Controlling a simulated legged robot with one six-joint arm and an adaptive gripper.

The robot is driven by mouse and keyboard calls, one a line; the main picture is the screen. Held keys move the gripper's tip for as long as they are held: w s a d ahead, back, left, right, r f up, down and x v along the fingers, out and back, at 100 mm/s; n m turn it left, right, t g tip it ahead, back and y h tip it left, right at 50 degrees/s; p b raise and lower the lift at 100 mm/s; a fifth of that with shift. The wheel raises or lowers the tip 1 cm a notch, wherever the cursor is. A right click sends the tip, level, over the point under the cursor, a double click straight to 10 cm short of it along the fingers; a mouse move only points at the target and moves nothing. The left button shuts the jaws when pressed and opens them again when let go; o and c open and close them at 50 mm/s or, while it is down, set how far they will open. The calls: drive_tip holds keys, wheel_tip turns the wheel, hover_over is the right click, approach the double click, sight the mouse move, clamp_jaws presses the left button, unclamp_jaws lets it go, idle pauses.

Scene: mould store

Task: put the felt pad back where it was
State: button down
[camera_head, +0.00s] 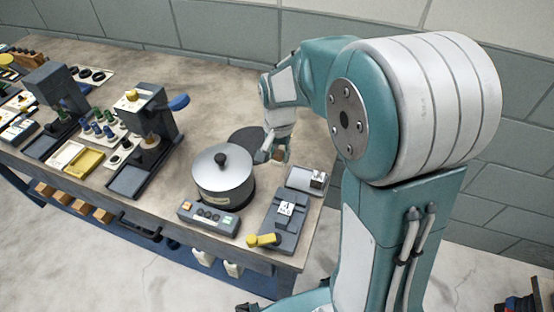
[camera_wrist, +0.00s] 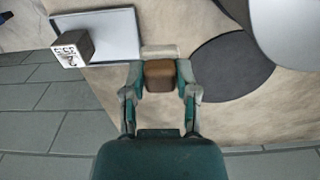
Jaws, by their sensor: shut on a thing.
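My gripper (camera_head: 277,157) is at the right part of the bench, behind the pot. In the wrist view my gripper (camera_wrist: 159,80) is shut on a small brown block (camera_wrist: 159,75), which I take to be the felt pad. A pale strip (camera_wrist: 159,51) shows at the block's far edge; I cannot tell whether it is part of it. The brown block also shows small in the head view (camera_head: 277,155). A dark round mat (camera_wrist: 232,72) lies on the bench right of my gripper in the wrist view. I cannot tell the block's height over the bench.
The lidded metal pot (camera_head: 224,181) stands left of my gripper. A light plate (camera_wrist: 112,30) with a numbered cube (camera_wrist: 73,48) lies nearby. A dark grey device (camera_head: 283,219) with a yellow handle is at the front edge. Presses and small parts fill the left. The back of the bench is clear.

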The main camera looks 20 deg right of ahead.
sight(275, 170)
drive_tip(key=shift+w+a+f, duration=0.2)
drive_tip(key=shift+w+f, duration=0.2)
drive_tip(key=shift+f, duration=0.1)
drive_tip(key=shift+w+a+f, duration=0.15)
drive_tip(key=shift+w+f, duration=0.25)
drive_tip(key=shift+f, duration=0.05)
drive_tip(key=f, duration=0.3)
drive_tip(key=shift+w+d+f, duration=0.1)
drive_tip(key=shift+d+f, duration=0.05)
drive_tip(key=shift+d, duration=0.05)
drive_tip(key=shift+c, duration=1.9)
unclamp_jaws()
drive_tip(key=shift+a+f, duration=0.1)
